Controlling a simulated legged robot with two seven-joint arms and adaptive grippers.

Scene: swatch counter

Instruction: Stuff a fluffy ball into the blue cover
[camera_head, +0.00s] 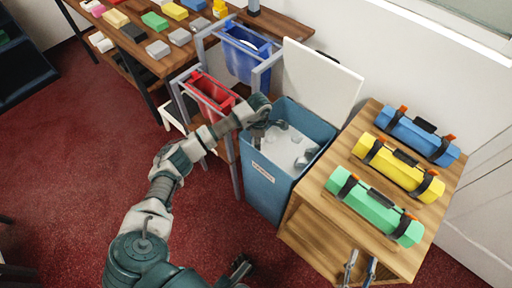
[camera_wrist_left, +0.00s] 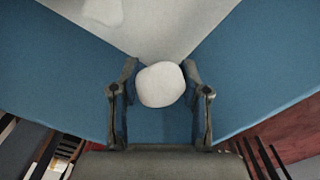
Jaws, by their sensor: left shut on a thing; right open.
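My left gripper (camera_head: 268,130) is inside the top of the blue bin (camera_head: 264,185). In the left wrist view its two fingers (camera_wrist_left: 160,92) are shut on a white fluffy ball (camera_wrist_left: 160,84), with the bin's blue walls around it. More white filling (camera_head: 285,150) lies in the bin below; single balls are hard to tell apart. The blue cover (camera_head: 242,62) hangs open at the top in a grey frame behind and left of the bin. My right gripper (camera_head: 360,270) is at the bottom edge, fingers apart and empty, in front of the wooden cabinet.
A red cover (camera_head: 207,98) hangs in the frame, nearer than the blue one. The bin's white lid (camera_head: 320,80) stands raised. Blue, yellow and green strapped rolls (camera_head: 375,207) lie on the wooden cabinet (camera_head: 325,215). A table (camera_head: 160,62) with coloured blocks stands at the back left.

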